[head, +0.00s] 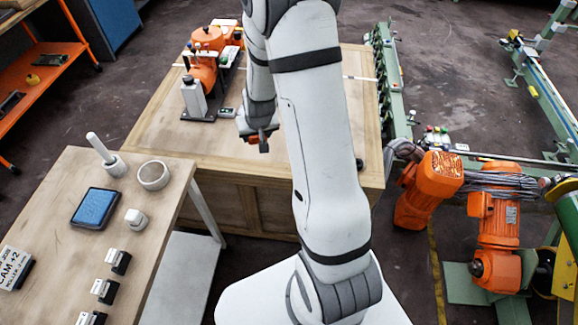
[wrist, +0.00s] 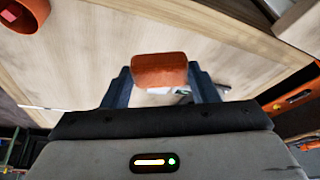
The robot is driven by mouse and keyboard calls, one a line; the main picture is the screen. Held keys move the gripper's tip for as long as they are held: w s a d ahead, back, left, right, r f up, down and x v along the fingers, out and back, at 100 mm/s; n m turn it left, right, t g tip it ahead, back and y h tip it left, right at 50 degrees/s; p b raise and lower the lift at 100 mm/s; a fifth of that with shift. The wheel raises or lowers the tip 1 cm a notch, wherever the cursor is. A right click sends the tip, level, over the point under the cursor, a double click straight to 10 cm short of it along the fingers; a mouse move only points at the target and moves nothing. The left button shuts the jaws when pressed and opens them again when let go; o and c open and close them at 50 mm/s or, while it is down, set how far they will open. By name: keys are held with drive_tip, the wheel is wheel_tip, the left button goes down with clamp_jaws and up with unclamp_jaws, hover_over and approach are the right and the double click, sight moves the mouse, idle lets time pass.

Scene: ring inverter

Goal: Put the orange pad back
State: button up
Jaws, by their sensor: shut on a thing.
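The orange pad (wrist: 160,70) is a small rounded block between my gripper's two dark fingers (wrist: 158,88) in the wrist view. My gripper is shut on it and holds it over the pale wooden bench top (wrist: 90,55). In the head view my gripper (head: 260,140) hangs over the wooden bench (head: 310,150), right of the orange machine, with a bit of orange showing at the fingers. How high the pad is above the bench I cannot tell. The place where the pad belongs cannot be made out.
An orange machine (head: 202,72) with a dark base stands on the bench's far left. A nearer table (head: 150,215) holds a blue-screened tablet (head: 95,207), a round cup (head: 153,175) and several small blocks. Orange robot arms (head: 435,180) stand at the right. The bench's middle is largely clear.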

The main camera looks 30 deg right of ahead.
drive_tip(key=w+d+f+m+h+b, duration=0.2)
drive_tip(key=d+f+m+b, duration=0.45)
drive_tip(key=d+b, duration=0.65)
drive_tip(key=shift+n+g, duration=0.3)
drive_tip(key=shift+n, duration=0.45)
drive_tip(key=f+b, duration=0.1)
drive_tip(key=f, duration=0.2)
drive_tip(key=f+b, duration=0.1)
drive_tip(key=f, duration=0.2)
drive_tip(key=a+f+b, duration=0.1)
drive_tip(key=f, duration=0.3)
drive_tip(key=shift+a, duration=0.1)
drive_tip(key=shift+f+b, duration=0.3)
drive_tip(key=shift+b, duration=0.25)
drive_tip(key=o, duration=1)
drive_tip(key=shift+r, duration=0.1)
drive_tip(key=shift+r, duration=0.1)
